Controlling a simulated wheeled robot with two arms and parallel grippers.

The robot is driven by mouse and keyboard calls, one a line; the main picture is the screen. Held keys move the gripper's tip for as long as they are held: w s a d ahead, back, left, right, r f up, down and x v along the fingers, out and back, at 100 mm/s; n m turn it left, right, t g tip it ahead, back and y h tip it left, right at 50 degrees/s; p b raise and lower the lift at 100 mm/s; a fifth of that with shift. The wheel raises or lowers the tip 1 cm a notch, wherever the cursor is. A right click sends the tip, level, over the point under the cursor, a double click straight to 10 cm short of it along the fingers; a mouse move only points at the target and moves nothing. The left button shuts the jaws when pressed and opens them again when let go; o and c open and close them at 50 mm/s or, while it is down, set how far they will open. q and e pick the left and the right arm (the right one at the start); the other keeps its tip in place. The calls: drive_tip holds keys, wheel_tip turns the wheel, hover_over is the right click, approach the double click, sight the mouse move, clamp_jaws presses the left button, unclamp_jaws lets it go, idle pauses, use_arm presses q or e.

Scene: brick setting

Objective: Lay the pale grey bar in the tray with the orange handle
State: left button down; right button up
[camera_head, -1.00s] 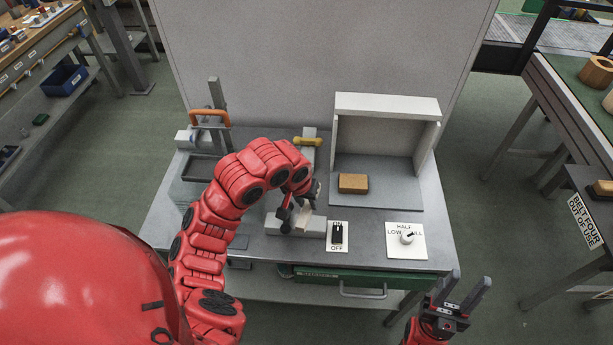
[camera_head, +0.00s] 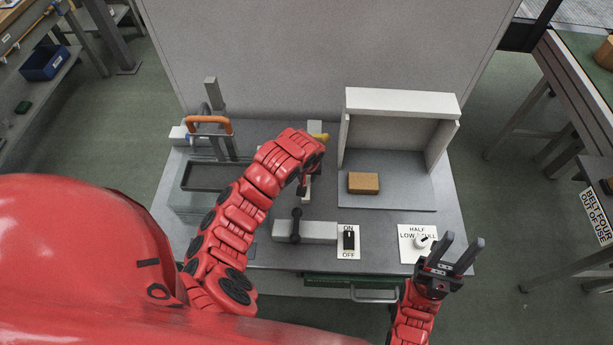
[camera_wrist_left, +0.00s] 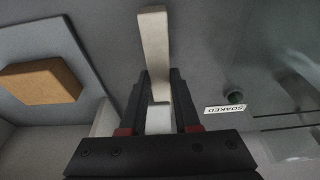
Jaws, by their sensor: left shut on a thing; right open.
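The pale grey bar (camera_wrist_left: 153,45) is held in my left gripper (camera_wrist_left: 160,80), sticking out beyond its fingertips in the left wrist view. In the head view the left gripper (camera_head: 304,184) is above the middle of the bench, and the bar (camera_head: 306,193) shows only in part below the wrist. My right gripper (camera_head: 450,254) is open and empty off the bench's front right edge.
A grey block with a dark clamp lever (camera_head: 318,231) is at the front, beside an ON/OFF switch (camera_head: 348,240) and a dial (camera_head: 420,242). A brown block (camera_head: 363,183) lies by a white open-fronted booth (camera_head: 403,102). A yellow-topped piece (camera_head: 320,138) stands behind my left wrist.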

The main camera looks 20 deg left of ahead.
use_arm(q)
drive_tip(key=shift+f, duration=0.55)
drive_tip(key=shift+f, duration=0.25)
drive_tip(key=c, duration=0.6)
unclamp_jaws()
drive_tip(key=shift+r, duration=0.15)
drive_tip(key=shift+c, duration=0.2)
